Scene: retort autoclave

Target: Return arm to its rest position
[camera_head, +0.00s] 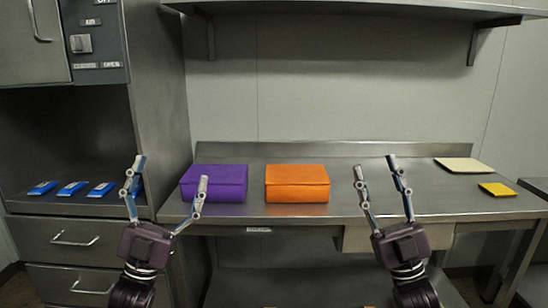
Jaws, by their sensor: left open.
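My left gripper (169,172) is open and empty, fingers pointing up, in front of the seam between the steel cabinet and the table. Its right finger overlaps the lower left of the purple box in the picture. My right gripper (374,167) is also open and empty, fingers pointing up, in front of the steel table (365,184), to the right of the orange box. Both arms come in from the bottom edge. Neither gripper holds anything.
A purple box (216,182) and an orange box (297,183) stand on the table. A cream board (463,165) and a yellow piece (497,189) lie at right. Several blue packets (72,188) lie in the cabinet recess (60,130). A shelf (350,9) hangs above.

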